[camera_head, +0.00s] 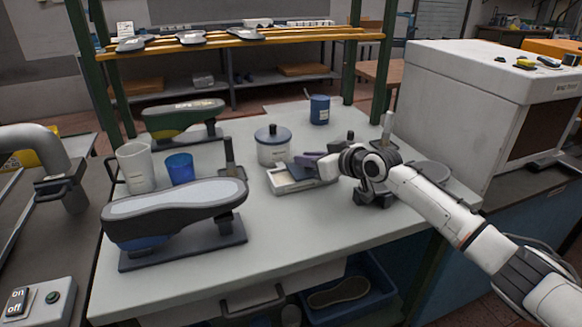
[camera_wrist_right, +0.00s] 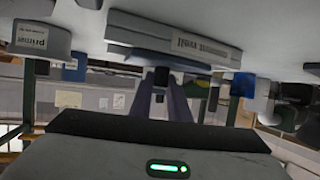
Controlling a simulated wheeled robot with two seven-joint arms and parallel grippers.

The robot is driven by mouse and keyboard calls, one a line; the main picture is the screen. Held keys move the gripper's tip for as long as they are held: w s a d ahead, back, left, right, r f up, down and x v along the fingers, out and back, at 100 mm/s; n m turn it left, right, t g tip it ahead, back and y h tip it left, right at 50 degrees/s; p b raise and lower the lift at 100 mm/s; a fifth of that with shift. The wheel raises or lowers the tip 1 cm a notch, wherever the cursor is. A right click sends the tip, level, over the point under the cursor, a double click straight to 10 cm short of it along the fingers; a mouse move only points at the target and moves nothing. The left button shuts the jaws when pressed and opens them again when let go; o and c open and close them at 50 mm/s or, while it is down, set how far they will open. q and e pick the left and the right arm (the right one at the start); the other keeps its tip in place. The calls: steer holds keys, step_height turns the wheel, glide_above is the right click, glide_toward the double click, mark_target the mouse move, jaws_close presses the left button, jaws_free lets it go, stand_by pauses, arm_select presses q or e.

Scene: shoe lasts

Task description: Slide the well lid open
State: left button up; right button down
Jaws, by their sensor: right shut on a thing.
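The well (camera_head: 290,187) is a low, light grey tray on the table's middle, with its pale inside showing at the left. Its dark blue-grey lid (camera_head: 300,172) covers only the right part. In the right wrist view the well (camera_wrist_right: 205,46) appears upside down with its label. My right gripper (camera_head: 312,158) reaches in from the right at the lid. Its fingers (camera_wrist_right: 163,78) are shut on a small dark part that looks like the lid's handle; the fingers hide most of it. My left gripper is not in view.
A lidded primer pot (camera_head: 273,150) stands close behind the well. A shoe last on a stand (camera_head: 175,215), a blue cup (camera_head: 180,169) and a clear beaker (camera_head: 136,168) stand at the left. A blue can (camera_head: 319,110) is farther back.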

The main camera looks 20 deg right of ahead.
steer(key=d+b, duration=0.1)
steer(key=d, duration=0.2)
steer(key=shift+d+f, duration=0.1)
steer(key=shift+f, duration=0.1)
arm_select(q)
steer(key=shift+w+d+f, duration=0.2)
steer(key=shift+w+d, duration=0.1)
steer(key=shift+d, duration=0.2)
arm_select(e)
steer(key=shift+w+d+r, duration=0.1)
steer(key=shift+d+r, duration=0.05)
steer(key=shift+d, duration=0.05)
steer(key=c, duration=1.7)
jaws_free()
steer(key=shift+d, duration=0.1)
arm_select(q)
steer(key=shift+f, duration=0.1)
arm_select(e)
steer(key=shift+o, duration=0.2)
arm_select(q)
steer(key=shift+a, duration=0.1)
arm_select(e)
steer(key=v, duration=1)
steer(key=shift+s, duration=0.2)
